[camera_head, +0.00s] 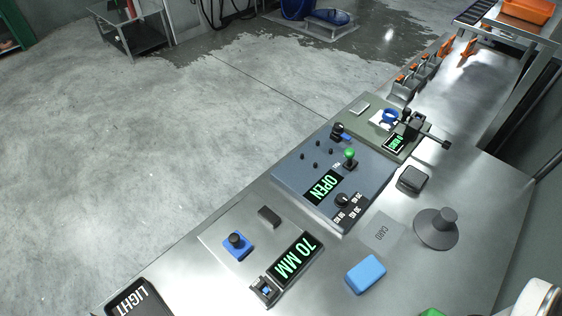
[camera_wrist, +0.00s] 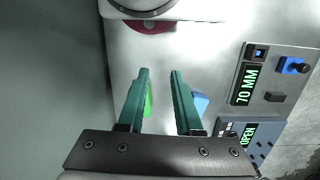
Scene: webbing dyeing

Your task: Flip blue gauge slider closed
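The blue gauge slider (camera_head: 237,244) has a black knob and sits on a grey gauge plate (camera_head: 218,232). A dark block (camera_head: 269,216) stands on the same plate, apart from the slider. The gauge display (camera_head: 295,257) reads 70 MM. In the wrist view the slider (camera_wrist: 293,65) is at the upper right, with the dark block (camera_wrist: 275,97) below it. My gripper (camera_wrist: 160,72) has two teal fingers, apart and with nothing held between them. It is well left of the slider in that view. The head view does not show its fingers.
A blue block (camera_head: 366,274) lies near the gauge, and a green object (camera_wrist: 148,103) shows by my left finger. A panel reading OPEN (camera_head: 323,188) has upright knobs. A grey cone-shaped stand (camera_head: 436,228) and a card (camera_head: 383,232) are on the bench.

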